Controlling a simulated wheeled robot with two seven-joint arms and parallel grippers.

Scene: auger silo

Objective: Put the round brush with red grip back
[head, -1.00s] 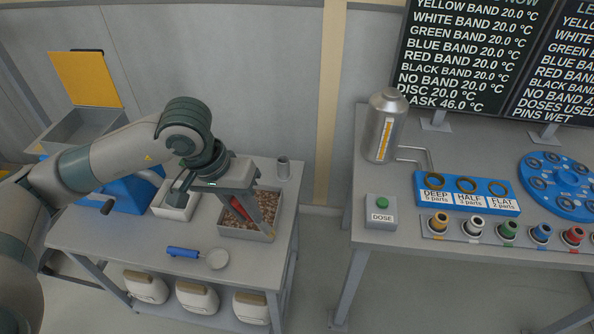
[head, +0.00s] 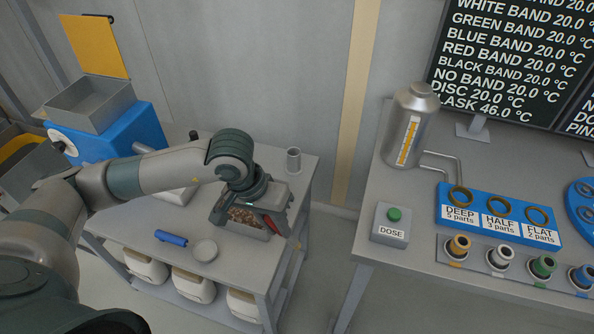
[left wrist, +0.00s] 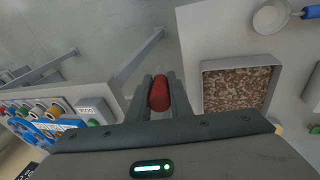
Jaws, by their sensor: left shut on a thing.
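The round brush's red grip (head: 269,224) is held by my left gripper (head: 274,212). In the left wrist view, the red grip (left wrist: 159,93) sits between the two dark fingers, which are shut on it. The brush's bristles are hidden in both views. The gripper is at the right side of the metal tray of brown granules (head: 236,231), near the bench's right edge. In the left wrist view the tray (left wrist: 204,92) lies to the right of the fingers, apart from the grip. My right gripper is not in view.
A small metal cup (head: 293,160) stands at the bench's back right. A scoop with a blue handle (head: 171,238) lies at the front. A gap separates this bench from the right bench with the DOSE box (head: 391,225), steel flask (head: 408,125) and blue block (head: 500,218).

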